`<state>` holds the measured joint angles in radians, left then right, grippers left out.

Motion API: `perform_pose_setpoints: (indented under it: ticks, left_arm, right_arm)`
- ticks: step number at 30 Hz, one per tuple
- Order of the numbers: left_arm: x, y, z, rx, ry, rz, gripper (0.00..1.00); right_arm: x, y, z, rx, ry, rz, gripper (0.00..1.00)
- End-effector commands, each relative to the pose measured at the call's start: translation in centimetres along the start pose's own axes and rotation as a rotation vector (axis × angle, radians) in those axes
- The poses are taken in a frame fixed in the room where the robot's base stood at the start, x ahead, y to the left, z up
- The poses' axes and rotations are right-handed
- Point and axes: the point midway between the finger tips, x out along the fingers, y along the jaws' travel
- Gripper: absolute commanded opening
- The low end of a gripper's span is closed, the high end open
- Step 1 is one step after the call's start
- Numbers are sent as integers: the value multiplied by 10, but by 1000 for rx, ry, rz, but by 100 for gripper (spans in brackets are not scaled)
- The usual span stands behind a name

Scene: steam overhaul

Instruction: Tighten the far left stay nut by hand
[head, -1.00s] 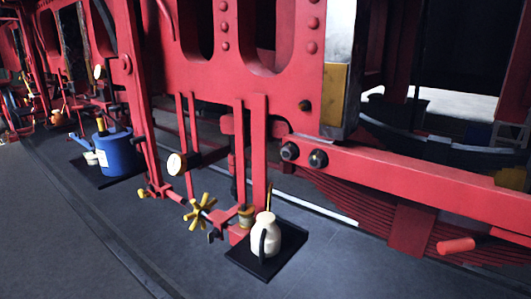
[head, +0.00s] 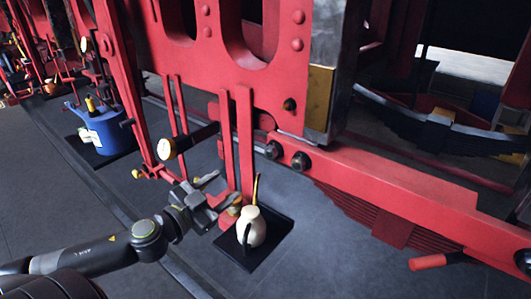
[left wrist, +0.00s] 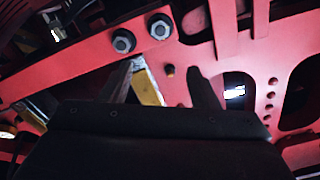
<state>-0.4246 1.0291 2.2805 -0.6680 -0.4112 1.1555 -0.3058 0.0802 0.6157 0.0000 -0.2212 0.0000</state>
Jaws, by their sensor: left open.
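Two dark nuts sit side by side at the left end of a red bar (head: 400,187), the left nut (head: 273,150) and the right nut (head: 301,161). I cannot tell from the pictures which is the far left stay nut. My left gripper (head: 222,190) is open and empty, below and left of both nuts and apart from them. In the left wrist view both nuts, one (left wrist: 123,41) and the other (left wrist: 160,27), show beyond the spread fingers (left wrist: 165,72). My right gripper is not in view.
A cream jug (head: 252,229) stands on a black tray (head: 275,243) close to my left gripper. Thin red uprights (head: 246,140) and a round gauge (head: 166,149) stand behind it. A blue can (head: 110,132) is farther left.

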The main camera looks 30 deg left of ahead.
Motion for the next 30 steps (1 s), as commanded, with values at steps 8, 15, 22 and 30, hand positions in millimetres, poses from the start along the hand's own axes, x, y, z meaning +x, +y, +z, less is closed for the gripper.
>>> perform_pose_setpoints:
  ticks: [8,15,22,30]
  left_arm:
    - [21,0,2,-3,2,-4,55]
    - [43,0,2,-3,0,-5,55]
    - [67,-1,2,-4,0,-5,55]
    - [99,-1,1,-5,0,-4,55]
  right_arm:
    - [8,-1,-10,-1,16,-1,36]
    - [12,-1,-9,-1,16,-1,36]
    - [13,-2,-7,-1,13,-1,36]
    - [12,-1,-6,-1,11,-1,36]
